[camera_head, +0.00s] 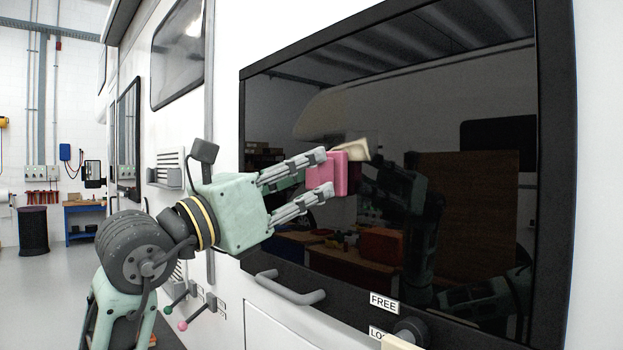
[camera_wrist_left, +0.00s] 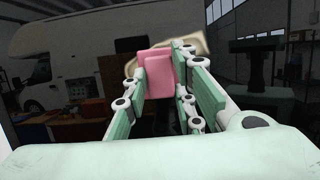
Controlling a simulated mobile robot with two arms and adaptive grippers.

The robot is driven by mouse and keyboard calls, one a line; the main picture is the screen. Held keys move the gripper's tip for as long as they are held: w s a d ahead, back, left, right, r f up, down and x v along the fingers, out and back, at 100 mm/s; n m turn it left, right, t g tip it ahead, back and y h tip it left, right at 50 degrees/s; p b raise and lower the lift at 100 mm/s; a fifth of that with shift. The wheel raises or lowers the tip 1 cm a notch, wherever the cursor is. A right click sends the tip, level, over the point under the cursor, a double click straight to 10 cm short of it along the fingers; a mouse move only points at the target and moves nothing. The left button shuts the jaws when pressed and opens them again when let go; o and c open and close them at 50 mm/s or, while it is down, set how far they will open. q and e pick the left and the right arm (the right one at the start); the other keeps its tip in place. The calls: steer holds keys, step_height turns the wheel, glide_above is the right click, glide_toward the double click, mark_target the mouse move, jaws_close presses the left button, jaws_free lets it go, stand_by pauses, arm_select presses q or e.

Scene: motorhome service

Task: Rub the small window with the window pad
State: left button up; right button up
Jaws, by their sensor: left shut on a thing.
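The window pad has a pink block (camera_head: 327,176) and a cream pad part (camera_head: 353,150) on its far side. My left gripper (camera_head: 325,174) is shut on the pink block and holds it in front of a dark glossy window (camera_head: 470,110) in a black frame. The left wrist view also shows the pink block (camera_wrist_left: 158,72) between the fingers, with the cream part (camera_wrist_left: 127,68) behind it. The pad is at or very near the glass; I cannot tell whether it touches.
Below the glass are a grey handle (camera_head: 290,290) and a round knob (camera_head: 410,331) by a FREE label (camera_head: 384,302). Other windows (camera_head: 178,52) are farther along the white wall (camera_head: 225,120). The glass reflects my arm and the workshop. The floor (camera_head: 50,290) at left is clear.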

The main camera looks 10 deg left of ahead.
arm_select(q)
steer(key=shift+w+a+r+p, duration=1.1)
steer(key=shift+w+a, duration=0.65)
steer(key=shift+a, duration=0.5)
steer(key=shift+s+d+b, duration=0.5)
steer(key=shift+s+d, duration=0.6)
steer(key=shift+d, duration=0.3)
steer(key=shift+s+d+b, duration=0.45)
steer(key=shift+s+d, duration=0.65)
steer(key=shift+d, duration=0.35)
steer(key=shift+s+d+b, duration=0.5)
steer(key=shift+s+d, duration=0.6)
steer(key=shift+d, duration=0.3)
steer(key=shift+w+a+b, duration=0.65)
steer(key=shift+a+b, duration=0.15)
steer(key=shift+b, duration=0.35)
steer(key=w+a, duration=0.5)
steer(key=a, duration=0.2)
steer(key=shift+w+p, duration=0.2)
steer(key=shift+p, duration=0.2)
